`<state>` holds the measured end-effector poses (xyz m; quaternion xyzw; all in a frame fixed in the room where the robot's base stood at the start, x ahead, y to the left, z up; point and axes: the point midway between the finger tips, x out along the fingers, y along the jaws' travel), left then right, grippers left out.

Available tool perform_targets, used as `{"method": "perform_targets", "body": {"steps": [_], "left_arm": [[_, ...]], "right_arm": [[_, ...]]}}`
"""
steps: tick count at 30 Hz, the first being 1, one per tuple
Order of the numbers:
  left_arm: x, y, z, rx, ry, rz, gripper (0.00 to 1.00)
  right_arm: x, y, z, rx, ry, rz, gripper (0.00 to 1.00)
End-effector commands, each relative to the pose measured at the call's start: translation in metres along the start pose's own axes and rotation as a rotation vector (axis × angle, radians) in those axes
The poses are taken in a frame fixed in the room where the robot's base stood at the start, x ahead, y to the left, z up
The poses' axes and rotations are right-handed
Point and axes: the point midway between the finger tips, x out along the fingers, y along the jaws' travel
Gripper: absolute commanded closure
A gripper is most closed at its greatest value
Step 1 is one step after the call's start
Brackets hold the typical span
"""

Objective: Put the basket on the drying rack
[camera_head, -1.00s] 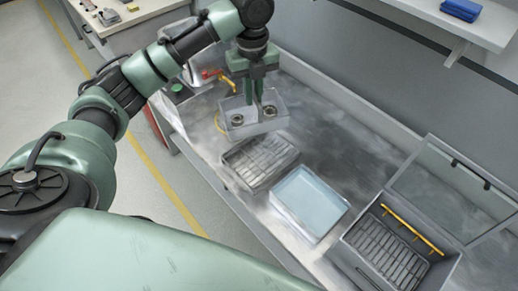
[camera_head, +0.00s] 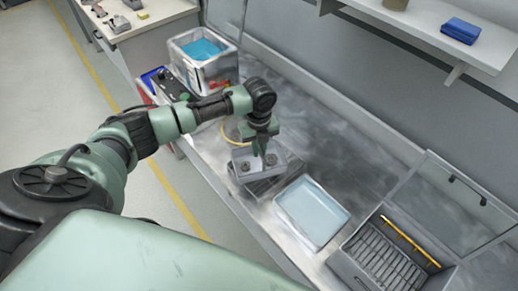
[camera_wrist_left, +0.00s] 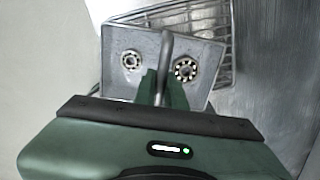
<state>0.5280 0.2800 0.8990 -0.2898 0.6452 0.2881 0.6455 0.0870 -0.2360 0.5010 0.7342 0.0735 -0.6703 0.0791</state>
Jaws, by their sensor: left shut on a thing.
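The basket (camera_head: 281,168) is a small open grey tray with an upright handle and two metal rings inside. My left gripper (camera_head: 262,152) points down and is shut on the handle. In the left wrist view the basket (camera_wrist_left: 118,84) shows both rings on its floor, and the gripper (camera_wrist_left: 163,88) is at the handle. The drying rack (camera_head: 293,175) is a grey slatted frame on the steel bench. It lies under the basket, mostly hidden in the head view; its slats (camera_wrist_left: 215,22) show beyond the basket in the wrist view. I cannot tell if basket and rack touch. My right gripper is not in view.
A shallow tray of pale blue liquid (camera_head: 312,212) stands right of the rack. Further right is a grey box (camera_head: 350,268) with an open lid and a yellow bar. A tank with blue liquid (camera_head: 215,75) stands behind my arm. The bench along the wall is clear.

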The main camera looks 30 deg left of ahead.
Motion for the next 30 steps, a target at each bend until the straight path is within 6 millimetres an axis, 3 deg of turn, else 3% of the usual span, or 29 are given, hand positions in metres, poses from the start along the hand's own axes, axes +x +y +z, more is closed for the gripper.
{"method": "perform_targets", "body": {"steps": [13,14,15,16,25,30], "left_arm": [[0.012,-0.001,0.001,0.000,-0.002,-0.003,1.00],[0.012,0.000,0.000,0.000,-0.001,-0.001,0.80],[0.012,0.000,0.000,0.000,-0.001,-0.001,0.69],[0.012,0.000,0.000,0.000,-0.001,-0.001,0.67],[0.011,0.000,0.000,0.000,-0.002,-0.001,0.67],[-0.004,-0.001,0.002,0.000,-0.003,-0.004,0.67]], "right_arm": [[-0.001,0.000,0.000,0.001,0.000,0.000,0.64],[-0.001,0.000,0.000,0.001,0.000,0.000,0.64],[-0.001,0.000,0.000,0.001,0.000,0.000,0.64],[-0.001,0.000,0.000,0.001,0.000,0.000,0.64],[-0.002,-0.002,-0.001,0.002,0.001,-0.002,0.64],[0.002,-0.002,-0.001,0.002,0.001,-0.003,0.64]]}}
